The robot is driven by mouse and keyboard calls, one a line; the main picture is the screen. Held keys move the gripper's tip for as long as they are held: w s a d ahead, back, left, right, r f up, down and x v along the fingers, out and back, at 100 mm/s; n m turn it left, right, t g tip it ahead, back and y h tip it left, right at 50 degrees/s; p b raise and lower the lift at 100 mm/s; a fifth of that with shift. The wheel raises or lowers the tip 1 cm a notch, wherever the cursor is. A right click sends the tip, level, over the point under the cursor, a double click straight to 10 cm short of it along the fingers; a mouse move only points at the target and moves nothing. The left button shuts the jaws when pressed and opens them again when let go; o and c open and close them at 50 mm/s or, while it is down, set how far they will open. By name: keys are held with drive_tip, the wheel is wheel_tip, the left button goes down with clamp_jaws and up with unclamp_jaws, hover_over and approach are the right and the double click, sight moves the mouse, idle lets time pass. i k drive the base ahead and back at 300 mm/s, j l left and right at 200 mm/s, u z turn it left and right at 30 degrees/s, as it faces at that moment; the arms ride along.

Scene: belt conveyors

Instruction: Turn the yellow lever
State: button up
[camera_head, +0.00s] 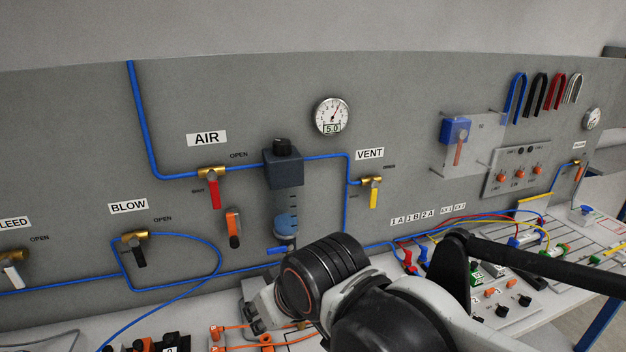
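The yellow lever (374,198) hangs straight down from a brass valve (371,181) on the grey panel, below the VENT label (369,154). The valve sits on a blue pipe branch, with a small OPEN label at its upper right. My arm (385,300) reaches in from the lower right, and its black and white links are below the lever, apart from it in the picture. I cannot make out my gripper's fingers in this view.
A red lever (214,194) hangs under AIR and a black lever (139,256) under BLOW. A blue filter unit (284,168) and gauge (332,116) are left of the yellow lever. Tubing and fittings crowd the bench below. The panel right of the lever is partly clear.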

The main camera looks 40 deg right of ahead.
sight(374, 184)
drive_tip(key=z, duration=1.3)
drive_tip(key=k+l+u, duration=0.1)
drive_tip(key=k+l, duration=0.05)
